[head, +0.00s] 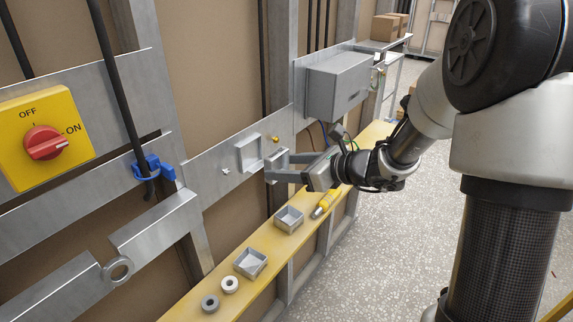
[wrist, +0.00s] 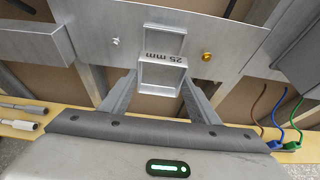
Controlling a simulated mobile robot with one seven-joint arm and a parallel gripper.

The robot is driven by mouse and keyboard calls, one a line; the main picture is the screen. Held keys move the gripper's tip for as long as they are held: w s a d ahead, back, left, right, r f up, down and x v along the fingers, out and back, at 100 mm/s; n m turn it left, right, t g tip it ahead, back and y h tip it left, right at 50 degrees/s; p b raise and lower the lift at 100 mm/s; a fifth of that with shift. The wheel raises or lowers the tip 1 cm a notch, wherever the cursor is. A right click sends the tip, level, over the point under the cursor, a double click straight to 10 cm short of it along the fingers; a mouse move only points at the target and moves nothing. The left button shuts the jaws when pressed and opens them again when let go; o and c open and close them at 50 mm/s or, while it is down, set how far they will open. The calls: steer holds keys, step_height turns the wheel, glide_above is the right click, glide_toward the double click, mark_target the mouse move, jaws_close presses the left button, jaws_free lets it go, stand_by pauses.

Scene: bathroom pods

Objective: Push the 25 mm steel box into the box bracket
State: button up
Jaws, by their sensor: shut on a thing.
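The box bracket (head: 248,153) is a square metal frame on the grey wall rail. In the wrist view the bracket (wrist: 164,42) is straight ahead. My gripper (head: 277,168) is just right of it and shut on the small steel box (head: 277,157). In the wrist view, my gripper's fingers (wrist: 160,92) hold the box (wrist: 162,78) by its sides. The box lines up roughly with the bracket. An upside-down "25 mm" label shows where they overlap. The box seems in front of the bracket; whether they touch I cannot tell.
A brass knob (wrist: 207,56) and a pale stud (wrist: 115,41) flank the bracket. A grey cabinet (head: 337,85) hangs to the right. The yellow shelf (head: 205,283) below carries square trays (head: 250,263), rings (head: 230,284) and a yellow-handled tool (head: 325,204). A red switch (head: 45,143) is far left.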

steer(key=shift+w+a+b, duration=0.25)
steer(key=shift+w+a, duration=0.65)
steer(key=shift+a, duration=0.25)
steer(key=shift+w+a+b, duration=0.2)
steer(key=shift+w+a, duration=0.65)
steer(key=shift+a, duration=0.3)
steer(key=shift+w+a+b, duration=0.5)
steer(key=shift+w+a, duration=0.05)
steer(key=shift+a, duration=0.15)
stand_by(1.1)
steer(key=o, duration=1.2)
steer(key=p+v, duration=0.1)
steer(key=v, duration=1.6)
steer(key=shift+s+r, duration=0.1)
steer(key=shift+r, duration=0.1)
steer(key=shift+c, duration=0.4)
